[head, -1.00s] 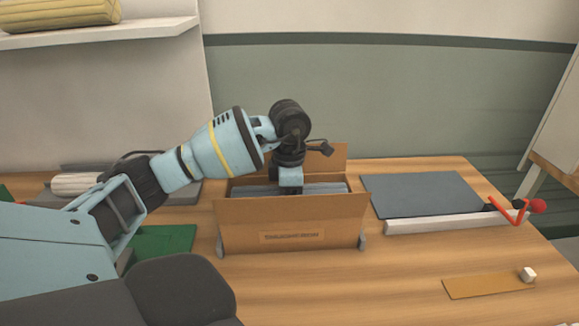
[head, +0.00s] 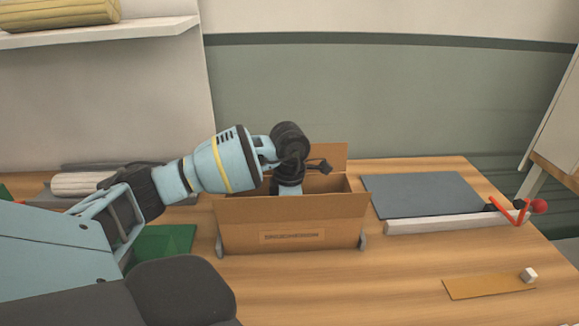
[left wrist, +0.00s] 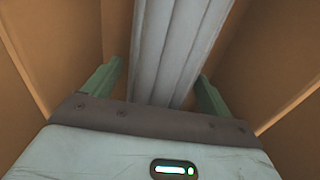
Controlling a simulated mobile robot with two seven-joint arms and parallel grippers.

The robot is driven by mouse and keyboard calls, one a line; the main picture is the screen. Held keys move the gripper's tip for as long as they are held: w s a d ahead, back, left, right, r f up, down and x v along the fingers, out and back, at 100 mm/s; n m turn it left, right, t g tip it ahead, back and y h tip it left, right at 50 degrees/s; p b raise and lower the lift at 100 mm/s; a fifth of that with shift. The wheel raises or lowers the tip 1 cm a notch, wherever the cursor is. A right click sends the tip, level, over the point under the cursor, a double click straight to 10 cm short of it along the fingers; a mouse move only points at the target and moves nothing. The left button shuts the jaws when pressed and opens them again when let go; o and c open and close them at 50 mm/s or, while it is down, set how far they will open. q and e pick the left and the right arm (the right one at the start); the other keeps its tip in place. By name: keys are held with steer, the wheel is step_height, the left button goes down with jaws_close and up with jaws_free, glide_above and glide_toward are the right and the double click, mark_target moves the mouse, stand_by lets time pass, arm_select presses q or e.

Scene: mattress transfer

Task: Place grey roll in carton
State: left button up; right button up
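The carton (head: 290,222) stands open on the table with its back flap up. My left gripper (head: 287,189) reaches down into it from above, and its fingertips are hidden behind the front wall in the head view. In the left wrist view the grey roll (left wrist: 165,45), long and ridged, lies inside the brown carton walls (left wrist: 60,45). The two green fingers of my left gripper (left wrist: 160,80) stand on either side of the roll. A gap shows beside the left finger, so the gripper looks open around the roll. My right gripper is not in view.
A flat grey sheet (head: 420,193) and a pale bar (head: 440,222) with a red handle (head: 519,210) lie right of the carton. A small white cube (head: 528,274) sits on a tan strip (head: 485,287). A green mat (head: 165,243) is at left.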

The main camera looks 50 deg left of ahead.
arm_select(q)
step_height(320, 180, up, 11)
steer(key=shift+r+p, duration=0.15)
steer(key=shift+p, duration=0.2)
steer(key=shift+r, duration=0.55)
